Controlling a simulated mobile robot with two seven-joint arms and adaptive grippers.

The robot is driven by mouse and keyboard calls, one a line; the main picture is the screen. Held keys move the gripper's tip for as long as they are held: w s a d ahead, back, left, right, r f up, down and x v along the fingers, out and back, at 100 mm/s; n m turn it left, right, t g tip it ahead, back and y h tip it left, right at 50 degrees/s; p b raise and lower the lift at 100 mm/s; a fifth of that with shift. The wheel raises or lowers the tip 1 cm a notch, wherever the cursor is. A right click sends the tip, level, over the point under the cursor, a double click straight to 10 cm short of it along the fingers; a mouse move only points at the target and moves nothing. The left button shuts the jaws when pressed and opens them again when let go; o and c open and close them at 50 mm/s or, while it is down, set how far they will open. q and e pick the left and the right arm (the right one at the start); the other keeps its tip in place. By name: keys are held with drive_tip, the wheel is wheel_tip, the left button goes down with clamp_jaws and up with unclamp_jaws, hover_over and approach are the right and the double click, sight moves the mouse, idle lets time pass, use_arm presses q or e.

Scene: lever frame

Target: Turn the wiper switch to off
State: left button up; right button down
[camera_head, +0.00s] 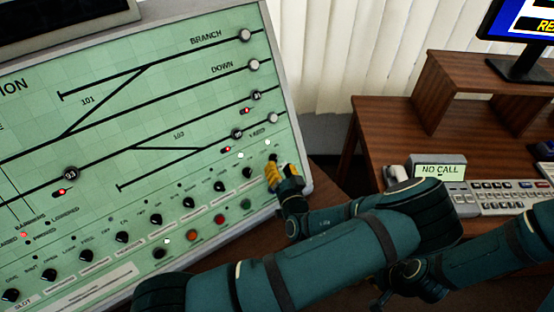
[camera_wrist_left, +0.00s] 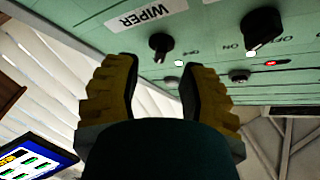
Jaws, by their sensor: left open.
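The wiper switch (camera_wrist_left: 160,43) is a small black knob on the green panel, beside the white WIPER label (camera_wrist_left: 145,14) in the left wrist view. In the head view a dark knob (camera_head: 273,157) shows right at the gripper's tips, at the panel's right end. My left gripper (camera_head: 279,173) has yellow fingers and is open. In the left wrist view the fingers (camera_wrist_left: 155,75) stand apart, with the knob beyond the gap between them; I cannot tell whether they touch it. The knob's set position is not readable. My right gripper is not visible.
The green panel (camera_head: 120,130) carries several black knobs, a larger one (camera_wrist_left: 262,28) close to the wiper switch. Coloured buttons (camera_head: 219,219) line its lower edge. A wooden desk (camera_head: 390,130) with a NO CALL display (camera_head: 440,171) and keyboard (camera_head: 510,198) stands right.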

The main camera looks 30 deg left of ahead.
sight(277, 159)
use_arm(q)
drive_tip(key=shift+x, duration=1.75)
drive_tip(key=shift+d, duration=0.1)
clamp_jaws()
